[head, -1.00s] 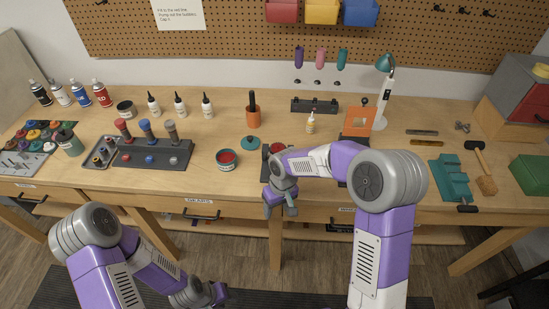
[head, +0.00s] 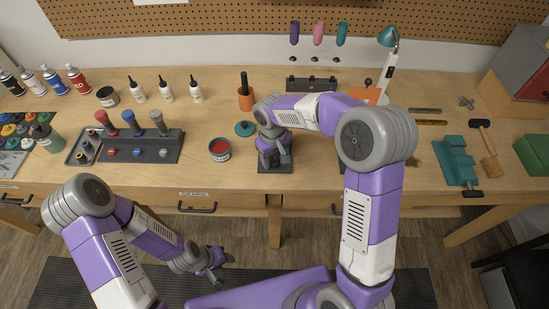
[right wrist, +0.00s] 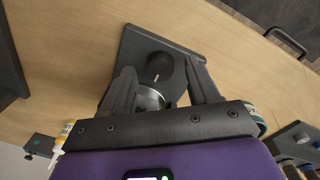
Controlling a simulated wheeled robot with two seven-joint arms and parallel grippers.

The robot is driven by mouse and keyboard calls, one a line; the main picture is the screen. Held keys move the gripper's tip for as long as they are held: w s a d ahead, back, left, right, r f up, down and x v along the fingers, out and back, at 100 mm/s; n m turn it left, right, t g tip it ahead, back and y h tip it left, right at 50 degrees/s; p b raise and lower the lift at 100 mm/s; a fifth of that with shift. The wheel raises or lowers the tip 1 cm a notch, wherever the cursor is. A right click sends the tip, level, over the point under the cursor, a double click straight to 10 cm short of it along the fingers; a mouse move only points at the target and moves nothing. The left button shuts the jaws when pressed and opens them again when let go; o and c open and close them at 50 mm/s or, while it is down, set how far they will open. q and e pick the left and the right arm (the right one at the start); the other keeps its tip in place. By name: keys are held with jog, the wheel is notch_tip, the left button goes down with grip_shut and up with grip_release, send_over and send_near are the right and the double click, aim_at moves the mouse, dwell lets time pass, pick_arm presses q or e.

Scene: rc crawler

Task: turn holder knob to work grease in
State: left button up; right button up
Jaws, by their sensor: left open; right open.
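The holder's dark base plate (head: 275,168) stands near the front edge of the bench, mostly hidden under my right gripper in the head view. In the right wrist view the plate (right wrist: 138,42) carries a dark round knob (right wrist: 159,66) and a silvery round part (right wrist: 150,98). My right gripper (head: 275,154) is open, with its fingers on either side of these parts (right wrist: 162,74). I cannot tell whether the fingers touch them. My left gripper (head: 216,266) is open and empty, low in front of the bench. An open tin of red grease (head: 220,150) stands left of the holder.
A teal lid (head: 245,129) and an orange cup (head: 245,98) stand close behind the holder. A dark rack (head: 135,146) with several coloured-topped tools is at left. Bare bench lies between tin and rack.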

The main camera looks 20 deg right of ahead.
jog(key=shift+f, duration=0.6)
jog(key=c, duration=1)
jog(key=shift+c, duration=0.2)
